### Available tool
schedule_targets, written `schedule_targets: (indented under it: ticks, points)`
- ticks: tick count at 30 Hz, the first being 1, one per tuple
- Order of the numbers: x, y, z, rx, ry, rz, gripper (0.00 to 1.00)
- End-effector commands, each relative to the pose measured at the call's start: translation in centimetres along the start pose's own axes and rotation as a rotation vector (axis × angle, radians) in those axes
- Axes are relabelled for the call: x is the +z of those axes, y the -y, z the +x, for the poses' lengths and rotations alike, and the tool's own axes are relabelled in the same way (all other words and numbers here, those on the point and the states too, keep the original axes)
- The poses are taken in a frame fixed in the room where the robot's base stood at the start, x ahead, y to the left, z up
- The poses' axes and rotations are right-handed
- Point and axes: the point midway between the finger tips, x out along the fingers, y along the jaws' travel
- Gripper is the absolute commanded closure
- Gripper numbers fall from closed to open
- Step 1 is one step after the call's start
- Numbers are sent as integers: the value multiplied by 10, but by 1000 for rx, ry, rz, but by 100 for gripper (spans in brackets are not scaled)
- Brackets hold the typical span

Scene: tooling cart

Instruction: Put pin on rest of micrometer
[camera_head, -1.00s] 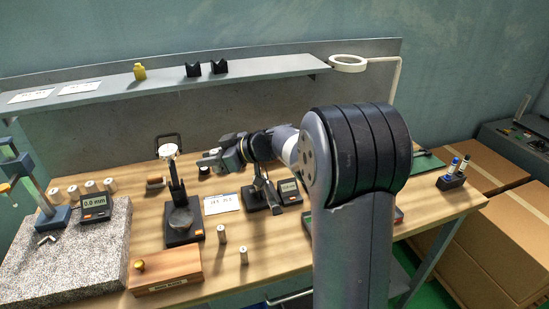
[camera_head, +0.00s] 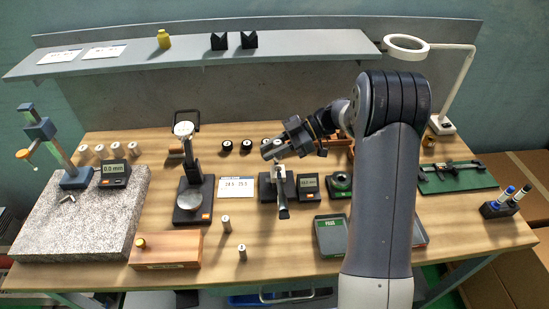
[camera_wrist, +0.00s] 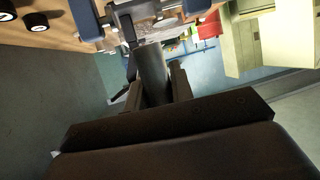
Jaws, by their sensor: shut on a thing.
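The pin (camera_wrist: 153,70) is a plain grey cylinder. In the wrist view it stands between the two fingers of my gripper (camera_wrist: 156,88), which is shut on it. In the head view my gripper (camera_head: 272,150) is above and behind the micrometer (camera_head: 282,203), apart from it as far as I can tell; the pin is hard to make out there. The micrometer sits on a dark stand in the middle of the bench, beside a small digital display (camera_head: 308,186). Its rest is too small to make out clearly.
A dial gauge stand (camera_head: 192,200) and a white card (camera_head: 237,187) are left of the micrometer. A wooden box (camera_head: 165,252) and granite plate (camera_head: 80,225) lie left.

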Motion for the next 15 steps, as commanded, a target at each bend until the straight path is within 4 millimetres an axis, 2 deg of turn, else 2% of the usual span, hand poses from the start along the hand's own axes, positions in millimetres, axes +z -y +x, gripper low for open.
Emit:
schedule_targets:
  ticks: [5,11,15]
  points:
    - [12,0,5,0,-1,1,100]
    - [36,0,15,0,-1,2,100]
    - [39,0,16,2,0,-2,100]
